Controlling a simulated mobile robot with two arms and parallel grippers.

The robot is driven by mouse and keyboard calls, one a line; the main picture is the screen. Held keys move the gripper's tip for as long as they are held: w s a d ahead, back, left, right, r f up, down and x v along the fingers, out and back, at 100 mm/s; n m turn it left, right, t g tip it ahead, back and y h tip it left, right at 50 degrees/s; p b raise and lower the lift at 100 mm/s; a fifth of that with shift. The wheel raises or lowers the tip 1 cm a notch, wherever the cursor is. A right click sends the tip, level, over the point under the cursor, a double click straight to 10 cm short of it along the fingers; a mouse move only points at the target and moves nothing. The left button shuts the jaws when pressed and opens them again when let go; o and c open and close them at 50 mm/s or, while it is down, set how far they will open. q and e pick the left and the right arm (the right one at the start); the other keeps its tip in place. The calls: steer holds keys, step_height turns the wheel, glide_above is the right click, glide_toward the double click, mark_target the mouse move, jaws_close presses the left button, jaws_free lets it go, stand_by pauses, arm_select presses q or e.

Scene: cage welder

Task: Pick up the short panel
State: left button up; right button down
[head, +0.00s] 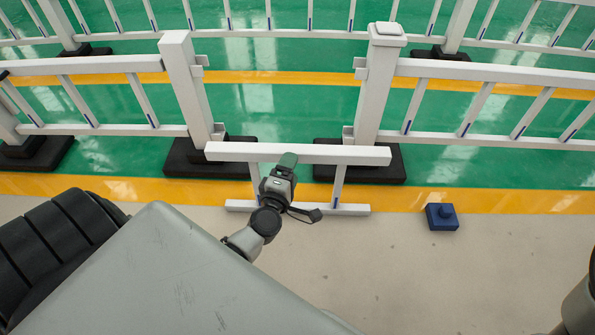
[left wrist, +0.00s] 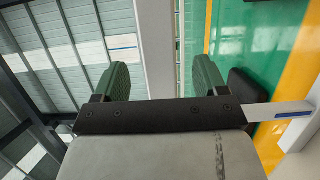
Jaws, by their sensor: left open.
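The short panel (head: 345,154) is a white fence piece with a thick top rail, short struts and a lower rail. It stands in front of the gap between two white posts. I see space on both sides of the rail. My right gripper is out of view.
White posts on black bases stand at left (head: 185,85) and right (head: 375,90) of the panel, with longer fence sections beyond. A dark blue block (head: 441,217) lies on the floor at right. The beige floor (head: 400,270) in front is mostly clear.

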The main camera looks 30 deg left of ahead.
arm_select(q)
steer(key=shift+b+x, duration=0.65)
steer(key=shift+x, duration=2.35)
jaws_close()
steer(key=shift+r, duration=0.15)
